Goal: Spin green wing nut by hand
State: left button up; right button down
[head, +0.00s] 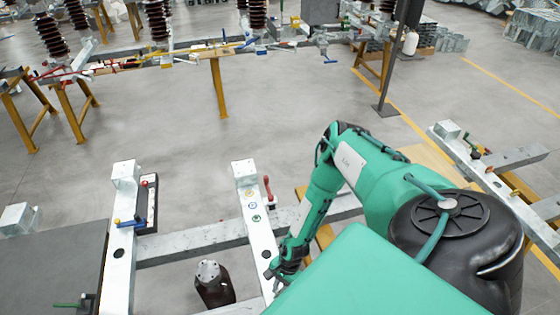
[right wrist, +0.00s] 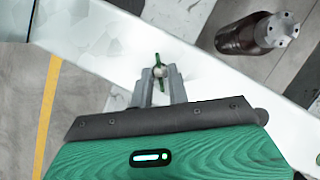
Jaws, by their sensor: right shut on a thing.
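The green wing nut (right wrist: 157,60) stands out from the pale metal beam (right wrist: 110,42) in the right wrist view, with a thin green wing pointing up. My right gripper (right wrist: 159,74) is shut on it, with the two grey fingers on either side of its pale centre. In the head view my right gripper (head: 275,284) is low in the middle, at the lower part of the upright beam (head: 258,235). The wing nut is too small and hidden to make out there. My left gripper is not in view.
A dark insulator (head: 214,284) with a grey flanged top stands left of the beam. A red lever (head: 267,189) sticks up on the beam. Another beam (head: 122,235) with a blue lever stands farther left. Open floor lies behind the frame.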

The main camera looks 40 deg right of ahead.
jog(key=shift+s+a+f, duration=0.1)
jog(key=shift+s, duration=0.05)
jog(key=c, duration=1.4)
grip_release()
jog(key=shift+o, duration=0.2)
jog(key=shift+w+d+r, duration=0.2)
jog(key=shift+d+r, duration=0.05)
jog(key=shift+r, duration=0.25)
jog(key=v, duration=1.2)
jog(key=shift+d+r, duration=0.15)
jog(key=shift+r, duration=0.2)
